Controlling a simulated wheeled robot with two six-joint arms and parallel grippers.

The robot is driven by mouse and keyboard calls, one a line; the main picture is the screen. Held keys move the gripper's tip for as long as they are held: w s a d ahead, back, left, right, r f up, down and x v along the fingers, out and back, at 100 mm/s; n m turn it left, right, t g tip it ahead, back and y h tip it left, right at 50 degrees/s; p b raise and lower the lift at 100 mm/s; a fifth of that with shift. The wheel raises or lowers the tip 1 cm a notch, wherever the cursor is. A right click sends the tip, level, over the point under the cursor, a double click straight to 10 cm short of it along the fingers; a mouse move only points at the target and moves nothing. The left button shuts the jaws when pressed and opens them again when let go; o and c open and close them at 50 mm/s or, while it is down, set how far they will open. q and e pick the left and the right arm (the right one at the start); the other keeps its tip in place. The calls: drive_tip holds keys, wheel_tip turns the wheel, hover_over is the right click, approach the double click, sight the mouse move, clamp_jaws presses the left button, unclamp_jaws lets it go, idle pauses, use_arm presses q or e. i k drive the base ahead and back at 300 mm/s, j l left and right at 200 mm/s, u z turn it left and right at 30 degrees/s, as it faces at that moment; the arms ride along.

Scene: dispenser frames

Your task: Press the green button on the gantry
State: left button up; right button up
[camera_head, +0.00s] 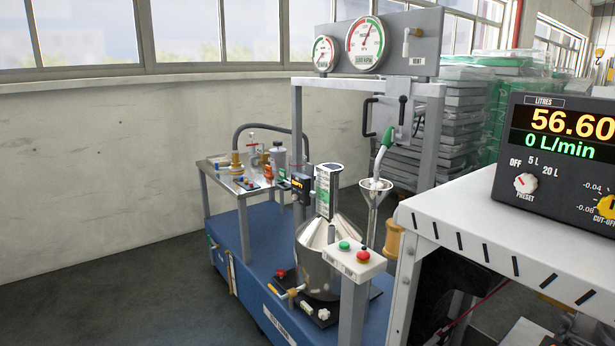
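The green button (344,245) is a small round cap on top of a pale control box (352,262). A red button (363,257) sits beside it, to the right and nearer. The box stands on a grey post (352,310) at the front of the gantry frame (430,135), which rises from a blue cart (240,255). Nothing touches or covers the green button. Neither of my grippers shows in this view.
A steel vessel (316,262) stands behind the control box, with a funnel (375,184) and green nozzle (385,140) above. A white table (480,225) with a litre meter (565,150) fills the right. Two gauges (366,42) top the gantry. Floor at left (120,300) is clear.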

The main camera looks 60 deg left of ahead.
sight(343, 245)
drive_tip(key=k+u, duration=0.1)
drive_tip(key=u, duration=1.55)
